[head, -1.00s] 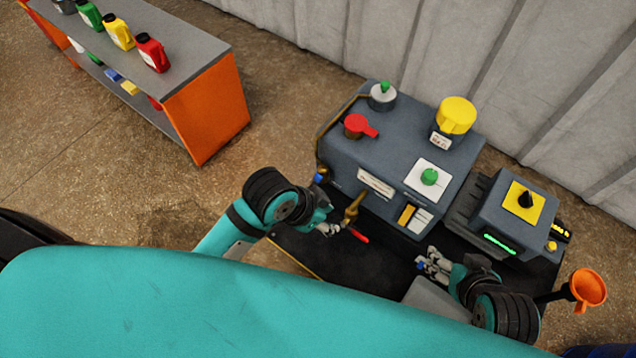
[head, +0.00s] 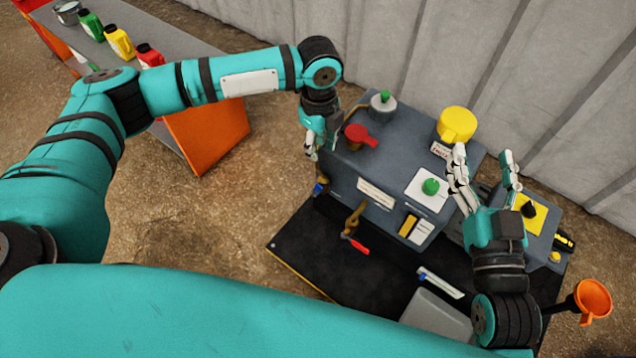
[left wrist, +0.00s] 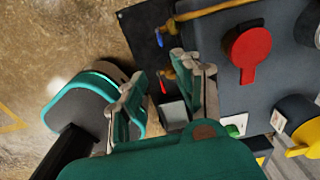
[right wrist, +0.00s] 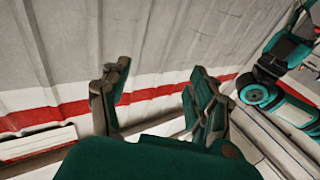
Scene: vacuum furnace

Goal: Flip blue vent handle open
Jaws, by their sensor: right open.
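The blue vent handle (head: 319,189) sits at the left side of the grey furnace body (head: 385,180) in the head view. In the left wrist view the blue handle (left wrist: 159,37) hangs by a brass pipe, ahead of the fingers. My left gripper (head: 314,150) is above the blue handle in the head view, apart from it. Its fingers are spread and empty in the left wrist view (left wrist: 158,78). My right gripper (head: 484,168) is open and empty over the right part of the machine, and its spread fingers show in the right wrist view (right wrist: 155,100).
A red-handled brass valve (head: 354,240) stands on the furnace front. A red knob (head: 360,136), a yellow cap (head: 457,124) and a green button (head: 430,187) are on top. An orange funnel (head: 593,298) is at the right. A bench (head: 205,130) with bottles stands at the left.

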